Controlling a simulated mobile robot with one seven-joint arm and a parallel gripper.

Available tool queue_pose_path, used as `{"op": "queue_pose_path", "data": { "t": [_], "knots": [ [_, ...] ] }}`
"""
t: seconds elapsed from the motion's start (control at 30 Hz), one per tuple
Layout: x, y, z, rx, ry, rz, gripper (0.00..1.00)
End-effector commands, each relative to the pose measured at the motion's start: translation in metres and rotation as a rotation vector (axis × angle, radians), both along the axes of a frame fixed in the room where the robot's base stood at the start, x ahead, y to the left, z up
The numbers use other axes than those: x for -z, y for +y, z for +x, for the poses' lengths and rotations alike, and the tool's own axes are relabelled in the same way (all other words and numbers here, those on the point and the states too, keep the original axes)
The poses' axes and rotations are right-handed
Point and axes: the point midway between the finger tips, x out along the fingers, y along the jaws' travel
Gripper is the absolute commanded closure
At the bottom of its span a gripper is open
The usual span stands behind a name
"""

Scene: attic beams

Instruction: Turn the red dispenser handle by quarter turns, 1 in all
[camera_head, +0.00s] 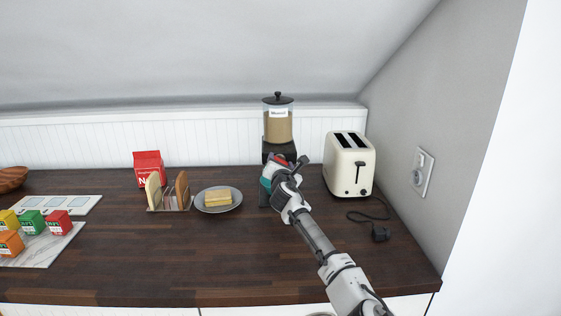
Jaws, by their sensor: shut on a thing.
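The dispenser (278,127) stands at the back of the counter, a clear labelled jar with tan contents and a black lid on a dark base. A small part of its red handle (281,157) shows at the front of the base, below the jar. My gripper (280,164) is at the handle and shut on it. The gripper and wrist cover most of the handle, so its angle cannot be told. A teal thing (265,184) shows just left of my wrist, low before the dispenser, partly hidden.
A plate (235,200) with a yellow block, a rack (155,210) and a red carton (149,168) stand left. The front middle counter is clear.

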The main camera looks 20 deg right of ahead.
Motion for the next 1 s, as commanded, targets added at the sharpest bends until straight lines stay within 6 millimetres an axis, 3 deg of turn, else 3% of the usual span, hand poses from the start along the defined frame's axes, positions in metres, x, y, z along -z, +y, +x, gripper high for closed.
{"op": "queue_pose_path", "data": {
  "t": [1.0],
  "knots": [
    [0.0023,-0.0016,-0.0004,0.000,-0.250,0.866,0.68]
  ]
}}
